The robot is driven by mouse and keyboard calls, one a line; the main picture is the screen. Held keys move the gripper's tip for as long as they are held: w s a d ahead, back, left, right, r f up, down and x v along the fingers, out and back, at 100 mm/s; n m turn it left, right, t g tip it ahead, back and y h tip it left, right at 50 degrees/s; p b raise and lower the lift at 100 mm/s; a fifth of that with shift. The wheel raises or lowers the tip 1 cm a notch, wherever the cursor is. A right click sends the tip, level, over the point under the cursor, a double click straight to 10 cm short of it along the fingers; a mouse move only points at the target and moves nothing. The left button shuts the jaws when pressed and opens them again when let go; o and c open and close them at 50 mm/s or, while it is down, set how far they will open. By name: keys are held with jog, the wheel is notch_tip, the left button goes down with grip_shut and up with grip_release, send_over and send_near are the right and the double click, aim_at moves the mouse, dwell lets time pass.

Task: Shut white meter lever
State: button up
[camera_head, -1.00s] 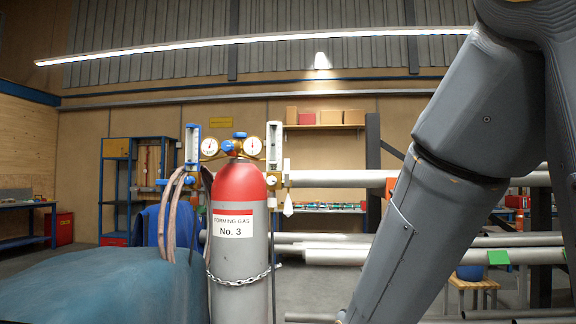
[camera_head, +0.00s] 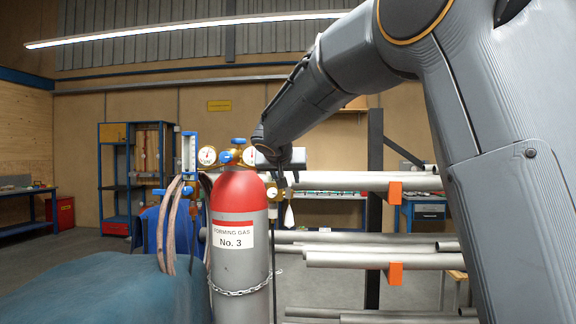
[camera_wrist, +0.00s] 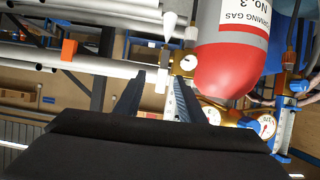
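The white meter's lever (camera_wrist: 162,78) is a short pale bar beside a brass valve body (camera_wrist: 183,62). In the wrist view, which is roughly upside down, it points down the picture, between my finger tips and apart from them as far as I can tell. The white meter's tube (camera_wrist: 179,104) is partly hidden by my right-hand finger. My gripper (camera_wrist: 157,95) is open and empty, with its two dark fingers on either side of the lever. In the head view my gripper (camera_head: 283,179) is just right of the red-topped gas cylinder (camera_head: 240,190), and my wrist hides most of the meter.
A white cone (camera_head: 289,215) hangs just below the valve. Brass regulators with a gauge (camera_head: 207,155) and a blue-knobbed meter (camera_head: 189,152) crowd the cylinder's left. Steel pipes with orange tags (camera_head: 395,273) lie right. A teal cover (camera_head: 95,290) fills the lower left.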

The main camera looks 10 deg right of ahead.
aim_at(288, 176)
jog(key=shift+t, duration=0.3)
jog(key=shift+w+d+f+p, duration=0.1)
jog(key=shift+w+d+p, duration=0.2)
jog(key=shift+w+p, duration=0.7)
jog(key=shift+w+d+r+p, duration=0.1)
jog(key=shift+w+d+p, duration=0.2)
jog(key=shift+w, duration=1.3)
jog(key=shift+w+d+f+p, duration=0.1)
jog(key=shift+w+d+p, duration=0.15)
jog(key=shift+w+p, duration=0.75)
jog(key=shift+w+b, duration=0.25)
jog(key=shift+b, duration=0.1)
jog(key=shift+c, duration=0.2)
grip_shut()
